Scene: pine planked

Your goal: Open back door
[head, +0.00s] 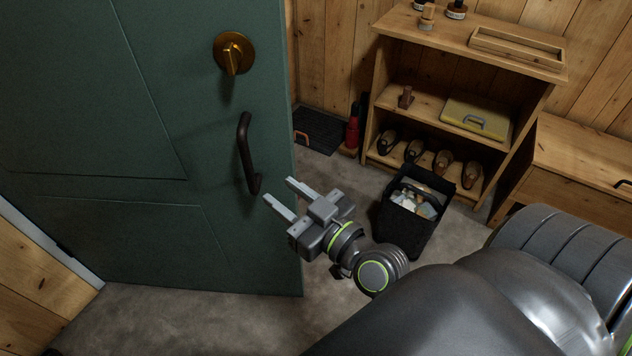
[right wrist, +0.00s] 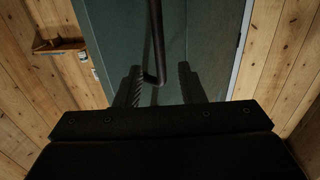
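The green door (head: 110,110) fills the left of the head view. Its free right edge stands out over the floor, so it looks swung partly open. A brass knob or latch (head: 233,55) sits above a dark curved pull handle (head: 245,155). My right gripper (head: 279,190) is open and empty, just right of the handle's lower end, with a small gap. In the right wrist view, the handle's lower bend (right wrist: 155,78) shows between the two open fingers (right wrist: 160,90), in front of the green door (right wrist: 205,45). My left gripper is not in view.
A wooden shelf unit (head: 470,85) with shoes and a yellow case (head: 478,117) stands at the back right. A black bin (head: 408,232) stands on the floor near my right arm. A wooden bench (head: 585,160) is at the far right. Floor (head: 200,325) below the door is clear.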

